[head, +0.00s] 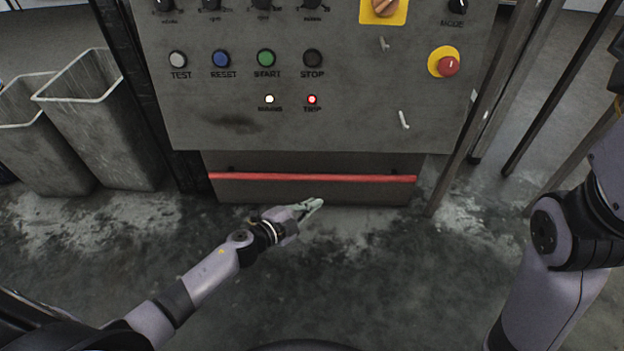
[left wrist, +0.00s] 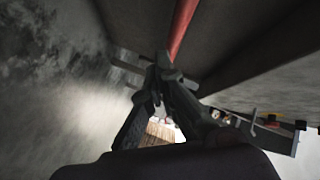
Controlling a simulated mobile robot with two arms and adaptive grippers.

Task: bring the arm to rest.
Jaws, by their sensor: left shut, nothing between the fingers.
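My left arm (head: 212,275) reaches in from the lower left in the head view. Its gripper (head: 316,204) is shut and empty, in front of the lower part of the control panel cabinet, near the red stripe. In the left wrist view the gripper fingers (left wrist: 163,66) come together, with nothing between them. My right arm (head: 560,265) shows at the right edge of the head view; its gripper is out of the picture.
A grey control panel (head: 340,120) stands ahead with several buttons, a red emergency stop (head: 448,66) and a lit red TRIP lamp (head: 312,99). A red stripe (head: 310,178) crosses its base. Grey bins (head: 105,125) stand at left. Metal posts (head: 480,110) rise at right.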

